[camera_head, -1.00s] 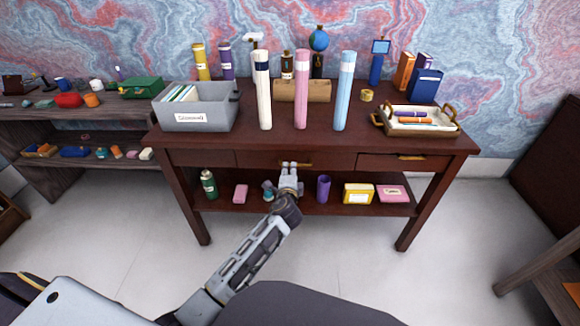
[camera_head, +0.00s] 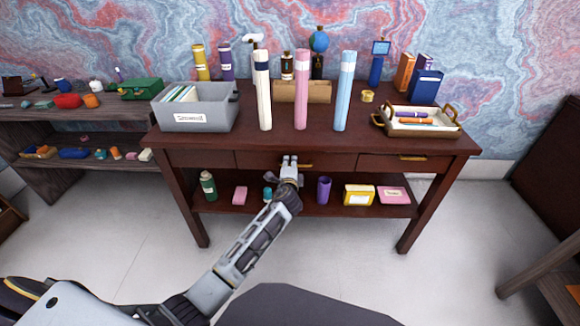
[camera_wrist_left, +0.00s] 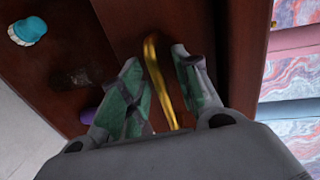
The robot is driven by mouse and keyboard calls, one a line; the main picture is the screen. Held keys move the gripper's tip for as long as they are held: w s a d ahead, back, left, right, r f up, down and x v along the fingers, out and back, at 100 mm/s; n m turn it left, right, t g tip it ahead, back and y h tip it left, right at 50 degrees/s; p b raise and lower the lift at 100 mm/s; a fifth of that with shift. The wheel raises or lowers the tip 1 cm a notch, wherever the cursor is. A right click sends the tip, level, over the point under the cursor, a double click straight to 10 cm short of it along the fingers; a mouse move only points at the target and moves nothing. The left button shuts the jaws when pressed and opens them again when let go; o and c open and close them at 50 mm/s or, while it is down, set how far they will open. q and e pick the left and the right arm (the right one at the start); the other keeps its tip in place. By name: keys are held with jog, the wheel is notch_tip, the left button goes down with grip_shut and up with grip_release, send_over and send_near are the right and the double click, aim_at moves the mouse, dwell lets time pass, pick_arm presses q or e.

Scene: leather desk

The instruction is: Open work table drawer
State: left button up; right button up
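The dark red-brown work table (camera_head: 370,142) has three drawer fronts under its top, all flush with the frame. The middle drawer (camera_head: 330,160) has a gold bar handle (camera_head: 306,166), partly hidden by my gripper. My left gripper (camera_head: 289,161) is at this drawer's front. In the left wrist view the gold handle (camera_wrist_left: 156,75) lies between the two green-padded fingers of my left gripper (camera_wrist_left: 158,70). The fingers are apart, with gaps showing beside the handle, so the gripper looks open around it. My right gripper is out of view.
The tabletop holds a grey bin (camera_head: 205,108), several upright rolls such as a pink one (camera_head: 302,95), and a tray (camera_head: 425,128). Below, the lower shelf (camera_head: 305,208) holds a green bottle (camera_head: 208,185), purple cup (camera_head: 323,188) and yellow box (camera_head: 358,194). Floor in front is clear.

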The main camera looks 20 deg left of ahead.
pick_arm(q)
jog(key=shift+c, duration=0.4)
grip_shut()
jog(key=shift+s, duration=0.1)
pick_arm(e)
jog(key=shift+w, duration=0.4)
pick_arm(q)
jog(key=shift+s, duration=0.1)
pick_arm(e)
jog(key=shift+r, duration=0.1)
